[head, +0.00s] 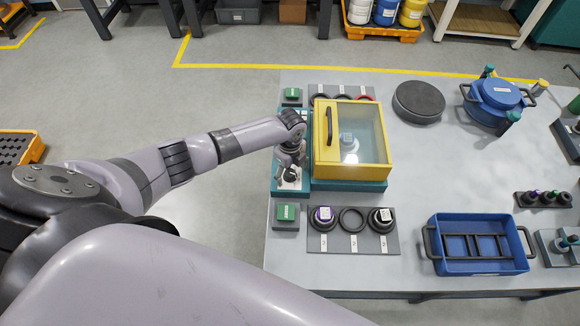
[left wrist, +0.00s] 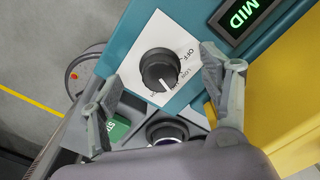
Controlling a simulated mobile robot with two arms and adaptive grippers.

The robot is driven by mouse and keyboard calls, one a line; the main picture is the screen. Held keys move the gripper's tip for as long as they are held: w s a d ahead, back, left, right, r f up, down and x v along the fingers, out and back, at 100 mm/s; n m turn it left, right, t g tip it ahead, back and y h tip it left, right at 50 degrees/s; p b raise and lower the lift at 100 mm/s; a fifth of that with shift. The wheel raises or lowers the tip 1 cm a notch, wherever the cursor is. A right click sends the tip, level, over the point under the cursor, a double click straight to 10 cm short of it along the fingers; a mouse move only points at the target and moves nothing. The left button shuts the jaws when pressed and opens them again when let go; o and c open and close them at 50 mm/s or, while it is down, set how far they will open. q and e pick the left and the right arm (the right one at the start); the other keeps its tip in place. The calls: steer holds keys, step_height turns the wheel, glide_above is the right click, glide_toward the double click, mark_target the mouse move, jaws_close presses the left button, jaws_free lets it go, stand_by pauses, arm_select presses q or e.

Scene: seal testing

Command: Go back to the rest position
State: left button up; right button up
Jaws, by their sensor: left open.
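My left gripper (head: 289,168) is over the control panel at the left side of the yellow-framed test chamber (head: 382,150). In the left wrist view my left gripper (left wrist: 160,70) is open, its fingers spread on either side of a black knob (left wrist: 158,68) and holding nothing. The knob sits on a white dial plate (left wrist: 185,42) marked OFF and LOW; other marks are hidden or unclear. A small display (left wrist: 237,18) beside it reads MID in green. The chamber lid looks closed, with a small item under the clear pane. My right gripper is not in view.
Green-topped blocks (head: 286,212) stand near the panel. A grey ring holder (head: 334,245) lies in front of the chamber. A blue tray (head: 480,267), a dark round disc (head: 419,99) and a blue lidded pot (head: 497,92) stand to the right.

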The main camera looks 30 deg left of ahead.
arm_select(q)
steer(key=shift+c, duration=0.2)
steer(key=c, duration=1.5)
steer(key=m+b, duration=0.1)
steer(key=m, duration=0.2)
steer(key=shift+w+f, duration=0.1)
steer(key=shift+f, duration=0.05)
steer(key=m+b, duration=0.1)
steer(key=m, duration=0.3)
steer(key=shift+b, duration=0.35)
steer(key=o, duration=0.7)
steer(key=shift+c, duration=0.2)
steer(key=o, duration=0.9)
